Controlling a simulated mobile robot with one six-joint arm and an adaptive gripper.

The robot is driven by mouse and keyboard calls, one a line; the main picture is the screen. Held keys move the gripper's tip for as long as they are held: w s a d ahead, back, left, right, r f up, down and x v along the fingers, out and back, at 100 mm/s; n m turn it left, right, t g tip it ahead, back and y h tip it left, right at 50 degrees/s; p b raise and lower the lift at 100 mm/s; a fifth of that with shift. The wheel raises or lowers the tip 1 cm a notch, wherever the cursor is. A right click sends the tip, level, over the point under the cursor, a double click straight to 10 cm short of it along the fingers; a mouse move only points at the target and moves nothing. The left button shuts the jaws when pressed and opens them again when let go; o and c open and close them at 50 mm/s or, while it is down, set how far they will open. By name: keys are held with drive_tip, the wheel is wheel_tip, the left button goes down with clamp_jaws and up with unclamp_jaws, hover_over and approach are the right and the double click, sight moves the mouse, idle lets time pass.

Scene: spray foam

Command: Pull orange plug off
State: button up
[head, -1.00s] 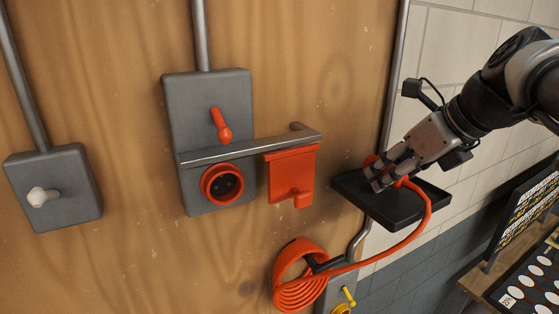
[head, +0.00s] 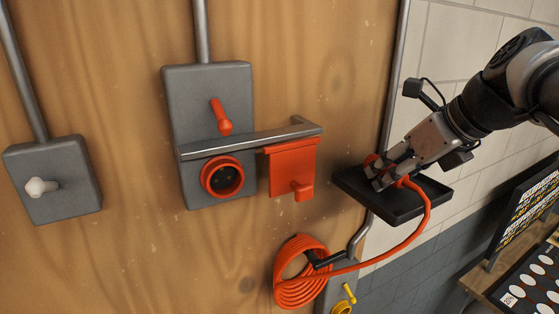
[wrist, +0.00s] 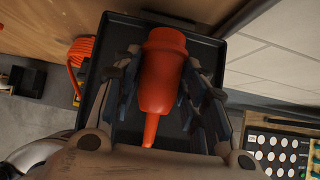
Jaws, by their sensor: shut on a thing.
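The orange plug (wrist: 162,85) is between the fingers of my gripper (wrist: 160,95), which is shut on it. In the wrist view the plug's wide end points up and its cable end points down towards my wrist. In the head view my gripper (head: 385,170) is at the black tray (head: 395,208) on the right, and fingers cover most of the plug. The orange cable (head: 424,220) runs from the plug down to a coil. The orange-rimmed socket (head: 222,178) on the grey box is empty, apart from the plug.
An orange lever (head: 221,117) is above the socket. A metal bar (head: 250,142) and an orange hanging flap (head: 292,168) stick out beside it. The coiled cable (head: 300,285) hangs below. A grey switch box (head: 70,190) is at left. A panel with white discs (head: 525,285) is at lower right.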

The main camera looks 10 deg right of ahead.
drive_tip(key=shift+s+f, duration=0.15)
drive_tip(key=shift+f, duration=0.55)
drive_tip(key=o, duration=1.4)
drive_tip(key=shift+w+f, duration=0.15)
drive_tip(key=shift+w, duration=0.1)
drive_tip(key=shift+c, duration=0.2)
drive_tip(key=shift+s, duration=0.1)
drive_tip(key=v, duration=1.2)
drive_tip(key=shift+r, duration=0.45)
drive_tip(key=shift+w, duration=0.25)
